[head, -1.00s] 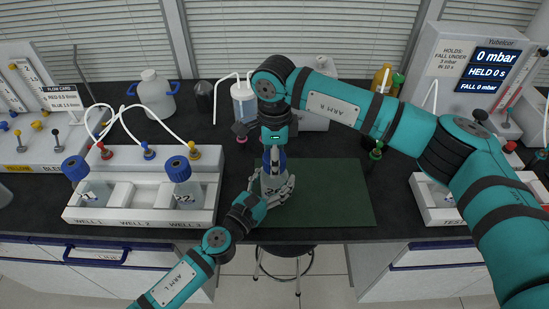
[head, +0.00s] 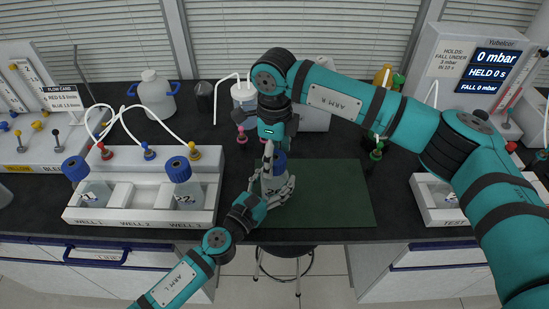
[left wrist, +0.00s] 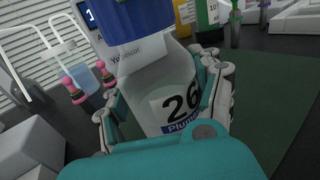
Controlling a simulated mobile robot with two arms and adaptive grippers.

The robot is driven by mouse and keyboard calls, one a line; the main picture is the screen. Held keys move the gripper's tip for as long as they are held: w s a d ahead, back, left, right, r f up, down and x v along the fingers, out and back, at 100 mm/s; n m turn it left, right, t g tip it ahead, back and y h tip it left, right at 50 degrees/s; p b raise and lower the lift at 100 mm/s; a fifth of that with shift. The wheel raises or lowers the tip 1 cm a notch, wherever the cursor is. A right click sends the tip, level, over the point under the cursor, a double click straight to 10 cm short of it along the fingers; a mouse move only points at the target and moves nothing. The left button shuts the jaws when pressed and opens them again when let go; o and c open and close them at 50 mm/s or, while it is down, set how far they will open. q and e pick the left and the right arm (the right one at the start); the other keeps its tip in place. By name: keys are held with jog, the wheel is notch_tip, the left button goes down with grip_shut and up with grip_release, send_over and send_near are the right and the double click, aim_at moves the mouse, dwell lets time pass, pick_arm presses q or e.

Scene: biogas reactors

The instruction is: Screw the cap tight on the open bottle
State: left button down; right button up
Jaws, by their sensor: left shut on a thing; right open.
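A clear bottle (left wrist: 155,85) labelled 26 stands at the left part of the green mat (head: 335,195). My left gripper (head: 276,190) is shut around its body. A blue cap (left wrist: 130,18) sits over the bottle's neck in the left wrist view, where its top is cut off. The cap also shows in the head view (head: 280,163), partly behind fingers. How tightly it sits cannot be told. My right gripper (head: 268,155) is open, points down and is just above and beside the cap. It does not show in the left wrist view.
A white rack (head: 140,222) at left holds two blue-capped bottles (head: 185,190). A tubed bottle (head: 243,97) stands behind my right gripper, with pink-knobbed fittings near it. A second white rack (head: 432,205) is at right. The mat's right part is clear.

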jog(key=shift+r, duration=1.5)
jog(key=shift+c, duration=0.2)
notch_tip(320, 180, up, 4)
jog(key=n, duration=0.3)
jog(key=shift+f+n, duration=0.25)
jog(key=shift+n, duration=0.05)
jog(key=shift+f, duration=4.05)
